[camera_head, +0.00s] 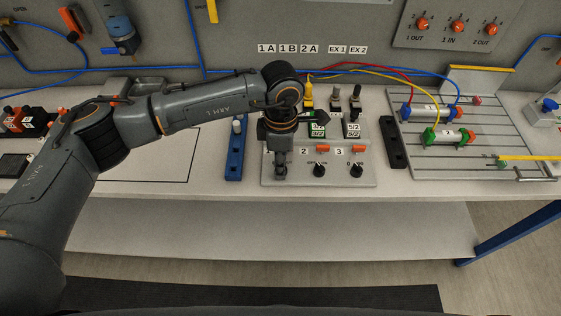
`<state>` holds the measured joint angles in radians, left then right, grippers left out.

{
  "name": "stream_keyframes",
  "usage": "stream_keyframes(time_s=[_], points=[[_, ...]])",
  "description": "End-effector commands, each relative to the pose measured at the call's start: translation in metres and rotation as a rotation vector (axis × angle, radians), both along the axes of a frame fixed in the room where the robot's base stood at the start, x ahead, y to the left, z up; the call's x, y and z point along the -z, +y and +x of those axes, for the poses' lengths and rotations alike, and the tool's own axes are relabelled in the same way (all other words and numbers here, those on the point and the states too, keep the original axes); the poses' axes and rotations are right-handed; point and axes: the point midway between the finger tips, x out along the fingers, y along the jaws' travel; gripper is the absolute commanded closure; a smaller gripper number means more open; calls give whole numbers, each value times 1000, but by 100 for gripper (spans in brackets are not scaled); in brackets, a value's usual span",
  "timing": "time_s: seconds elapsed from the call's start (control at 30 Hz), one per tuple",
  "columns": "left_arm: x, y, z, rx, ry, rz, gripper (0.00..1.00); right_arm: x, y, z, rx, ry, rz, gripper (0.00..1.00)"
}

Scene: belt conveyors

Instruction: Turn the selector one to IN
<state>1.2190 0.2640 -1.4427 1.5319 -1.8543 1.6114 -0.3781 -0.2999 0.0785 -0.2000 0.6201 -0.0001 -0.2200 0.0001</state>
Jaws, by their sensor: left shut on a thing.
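The control panel (338,178) lies on the bench in the middle of the view. Selectors two (319,170) and three (357,170) are black knobs on its front row, each with an orange-red part above it. My left gripper (281,172) points down at the left end of this row, to the left of selector two. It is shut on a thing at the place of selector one. Selector one and its markings are hidden behind the gripper, so I cannot tell which way it is turned. My right gripper is not in view.
A blue bar (235,150) lies left of the panel and a black bar (392,143) right of it. Further right is a grooved plate (455,165) with cylinders and hoses. Valves with yellow and red hoses stand behind the selectors. The bench front is clear.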

Motion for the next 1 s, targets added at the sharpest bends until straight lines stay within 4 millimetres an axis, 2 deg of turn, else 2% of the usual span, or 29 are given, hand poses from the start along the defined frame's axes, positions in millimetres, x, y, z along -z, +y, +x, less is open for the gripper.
stream_keyframes(time_s=[0.03, 0.1, 0.13, 0.43, 0.53, 0.67, 1.0], points=[[-1, 0, 1, -3, -3, -1, 69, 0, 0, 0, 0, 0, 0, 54], [-1, 0, 1, -2, -2, -1, 55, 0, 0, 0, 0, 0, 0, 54], [-1, 0, 1, -2, -2, -1, 51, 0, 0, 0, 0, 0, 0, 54], [-1, 0, 1, -1, -1, 0, 51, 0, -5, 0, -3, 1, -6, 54], [-8, 0, 2, -1, -3, 0, 51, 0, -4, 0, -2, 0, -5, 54], [-28, 0, 3, -1, -6, -1, 51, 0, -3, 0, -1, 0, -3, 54], [-97, 0, 7, -1, -4, 0, 51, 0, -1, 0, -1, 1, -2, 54]])
